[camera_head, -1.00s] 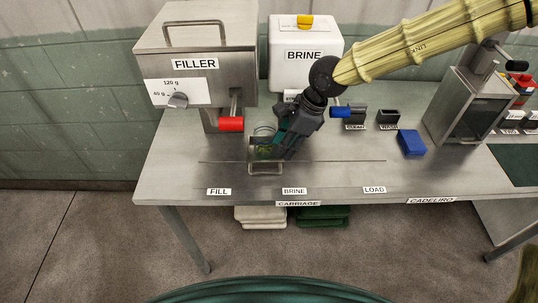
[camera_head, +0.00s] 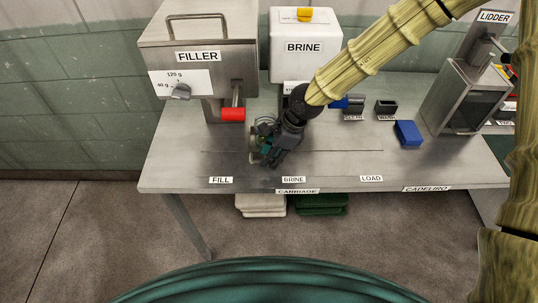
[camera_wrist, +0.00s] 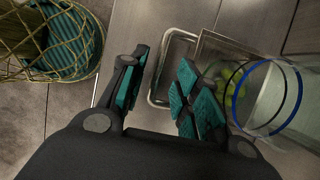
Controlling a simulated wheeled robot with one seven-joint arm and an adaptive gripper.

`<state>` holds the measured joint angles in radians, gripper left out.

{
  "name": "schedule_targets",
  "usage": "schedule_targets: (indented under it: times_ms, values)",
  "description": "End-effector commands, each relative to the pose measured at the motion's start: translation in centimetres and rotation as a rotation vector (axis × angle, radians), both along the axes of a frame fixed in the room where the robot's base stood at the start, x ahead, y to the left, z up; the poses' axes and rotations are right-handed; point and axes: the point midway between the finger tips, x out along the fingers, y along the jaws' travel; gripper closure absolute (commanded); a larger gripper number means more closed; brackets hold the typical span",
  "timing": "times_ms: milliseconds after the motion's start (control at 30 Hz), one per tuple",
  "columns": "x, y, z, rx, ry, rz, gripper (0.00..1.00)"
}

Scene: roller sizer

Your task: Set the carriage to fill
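The carriage (camera_wrist: 213,52) is a small metal plate with a looped metal handle (camera_wrist: 155,88). It bears a clear glass jar (camera_wrist: 297,100) with a blue ring, and green pieces show beside or through the glass. In the head view the carriage lies on the slotted bench, between the FILL label (camera_head: 220,180) and the BRINE label (camera_head: 293,180), mostly hidden by my gripper (camera_head: 268,158). In the wrist view my gripper (camera_wrist: 165,65) is open, its teal-padded fingers apart with part of the handle showing between them. Contact with the handle cannot be told.
The FILLER machine (camera_head: 200,85) with a red lever (camera_head: 233,115) stands back left. The white BRINE tank (camera_head: 305,60) stands behind. A blue block (camera_head: 408,134) and the LIDDER (camera_head: 465,95) are at right. The bench front by LOAD (camera_head: 371,179) is clear.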

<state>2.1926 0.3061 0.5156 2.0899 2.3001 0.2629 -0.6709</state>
Motion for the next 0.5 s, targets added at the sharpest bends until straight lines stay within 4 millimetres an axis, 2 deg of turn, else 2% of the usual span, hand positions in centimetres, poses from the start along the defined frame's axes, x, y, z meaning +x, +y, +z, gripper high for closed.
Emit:
schedule_targets:
  times_ms: [200,500]
  values:
    - [0.02,0.42,-0.92,0.000,-0.001,0.000,0.68]
    - [0.01,0.49,-1.11,0.000,-0.001,0.000,0.68]
